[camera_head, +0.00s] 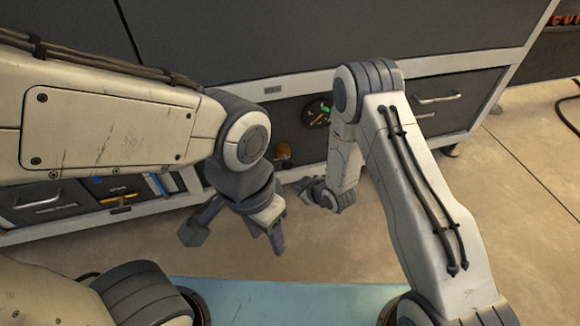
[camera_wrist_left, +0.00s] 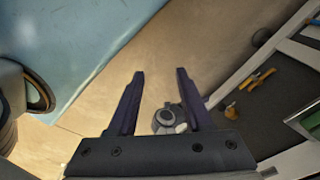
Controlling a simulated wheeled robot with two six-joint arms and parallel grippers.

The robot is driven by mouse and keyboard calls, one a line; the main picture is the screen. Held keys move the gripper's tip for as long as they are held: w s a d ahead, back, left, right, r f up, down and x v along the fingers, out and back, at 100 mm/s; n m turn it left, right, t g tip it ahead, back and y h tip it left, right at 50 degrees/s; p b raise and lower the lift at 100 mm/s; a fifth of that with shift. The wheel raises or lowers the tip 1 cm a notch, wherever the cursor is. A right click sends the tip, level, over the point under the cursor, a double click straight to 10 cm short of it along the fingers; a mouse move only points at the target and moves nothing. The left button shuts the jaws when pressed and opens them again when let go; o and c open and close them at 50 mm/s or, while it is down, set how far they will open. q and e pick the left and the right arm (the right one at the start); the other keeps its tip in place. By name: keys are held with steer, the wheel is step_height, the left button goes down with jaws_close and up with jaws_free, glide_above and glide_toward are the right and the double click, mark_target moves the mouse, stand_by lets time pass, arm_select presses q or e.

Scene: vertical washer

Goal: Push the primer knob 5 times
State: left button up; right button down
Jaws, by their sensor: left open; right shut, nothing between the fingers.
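A small orange-brown knob (camera_head: 283,152), which looks like the primer knob, sits low on the dark panel of the grey unit, left of a round dial. It also shows in the left wrist view (camera_wrist_left: 231,112), right of the fingers. My left gripper (camera_head: 234,238) is open and empty, pointing down in front of and below the knob, apart from it. Its two spread fingers show in the left wrist view (camera_wrist_left: 160,73). My right gripper (camera_head: 305,188) is shut and empty, low in front of the panel, right of and below the knob, not touching it.
The round dial (camera_head: 317,112) with a green mark is partly beside my right arm. A drawer handle (camera_head: 438,99) is at the right. An open compartment with tools (camera_head: 120,190) is at the left. A blue surface (camera_head: 280,300) lies at the front; the tan floor between is clear.

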stand_by(0.4)
arm_select(q)
jaws_close()
stand_by(1.5)
